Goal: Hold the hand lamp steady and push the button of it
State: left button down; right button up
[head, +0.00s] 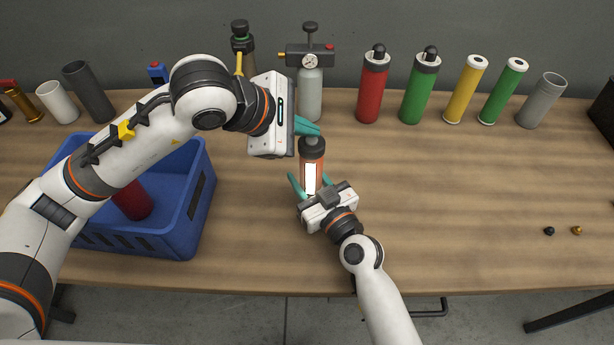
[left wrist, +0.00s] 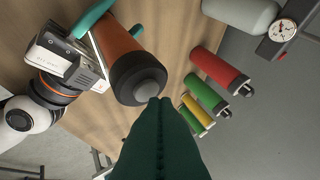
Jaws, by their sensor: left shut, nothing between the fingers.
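The hand lamp (head: 311,168) is an orange cylinder with a dark cap and a white label, upright on the table in the head view. In the left wrist view the lamp (left wrist: 122,55) shows a round grey button (left wrist: 148,91) on its cap. My right gripper (head: 309,181) is shut on the lamp's lower body, one finger on each side; part of them is hidden by the lamp. My left gripper (head: 319,131) is shut and empty, its fingertips just above the lamp's cap. I cannot tell whether they touch the button.
A blue crate (head: 190,215) with a dark red cylinder inside stands at the left. A gauge-topped grey bottle (head: 310,95) stands behind the lamp. Red (head: 372,90), green and yellow cylinders line the back right. Two small knobs (head: 549,231) lie at the right.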

pick_arm(q)
jog(key=shift+f, duration=0.3)
dwell(0.4)
jog(key=shift+r, duration=0.6)
jog(key=shift+r, duration=0.1)
notch_tip(320, 180, up, 6)
jog(key=shift+f, duration=0.1)
dwell(0.5)
pick_arm(e)
jog(key=o, duration=1.2)
